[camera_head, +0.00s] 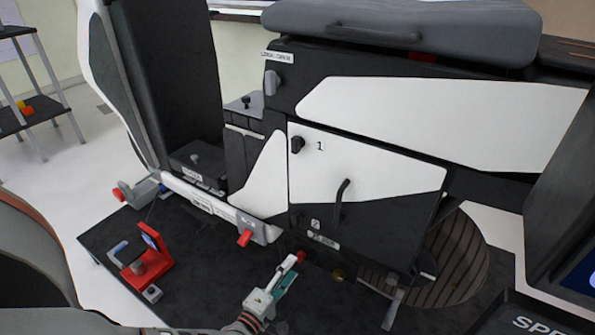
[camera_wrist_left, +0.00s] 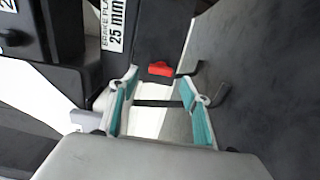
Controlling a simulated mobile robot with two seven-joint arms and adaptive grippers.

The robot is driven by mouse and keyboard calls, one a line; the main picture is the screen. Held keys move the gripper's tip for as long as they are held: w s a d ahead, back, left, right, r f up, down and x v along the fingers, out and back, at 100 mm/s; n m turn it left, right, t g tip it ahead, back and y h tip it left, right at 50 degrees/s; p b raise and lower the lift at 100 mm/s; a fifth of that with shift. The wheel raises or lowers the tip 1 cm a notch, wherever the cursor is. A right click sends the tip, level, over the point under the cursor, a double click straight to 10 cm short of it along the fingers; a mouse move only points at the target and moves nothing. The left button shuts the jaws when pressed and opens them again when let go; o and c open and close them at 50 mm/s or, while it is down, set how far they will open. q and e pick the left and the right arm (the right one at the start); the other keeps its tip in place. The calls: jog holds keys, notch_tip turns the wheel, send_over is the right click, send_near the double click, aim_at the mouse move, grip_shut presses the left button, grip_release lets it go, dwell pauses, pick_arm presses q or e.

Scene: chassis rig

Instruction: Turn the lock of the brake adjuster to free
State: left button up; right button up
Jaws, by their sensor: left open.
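A small red piece (camera_head: 300,256), probably the lock of the brake adjuster, sits low on the chassis under the panel marked 2. In the left wrist view the red piece (camera_wrist_left: 160,69) lies just beyond and between my fingertips, beside a label (camera_wrist_left: 115,25) reading 25 mm. I cannot read its lock position. My left gripper (camera_head: 289,273) is open, close to the red piece. In the wrist view its two teal-padded fingers (camera_wrist_left: 160,84) stand apart with nothing visibly held; contact cannot be told. My right gripper is not in view.
A black lever (camera_head: 342,200) and a black knob (camera_head: 297,145) stick out of the white panel above. Another red handle (camera_head: 244,238) is left of my gripper. A red stand (camera_head: 147,262) is on the dark mat (camera_head: 200,285). A round ribbed disc (camera_head: 458,265) lies right.

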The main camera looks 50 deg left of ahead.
aim_at(301, 256)
pick_arm(q)
jog(key=shift+b+x, duration=0.35)
jog(key=shift+x, duration=1.5)
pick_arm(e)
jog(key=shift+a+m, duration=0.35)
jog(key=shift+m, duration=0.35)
pick_arm(q)
jog(key=c, duration=1.1)
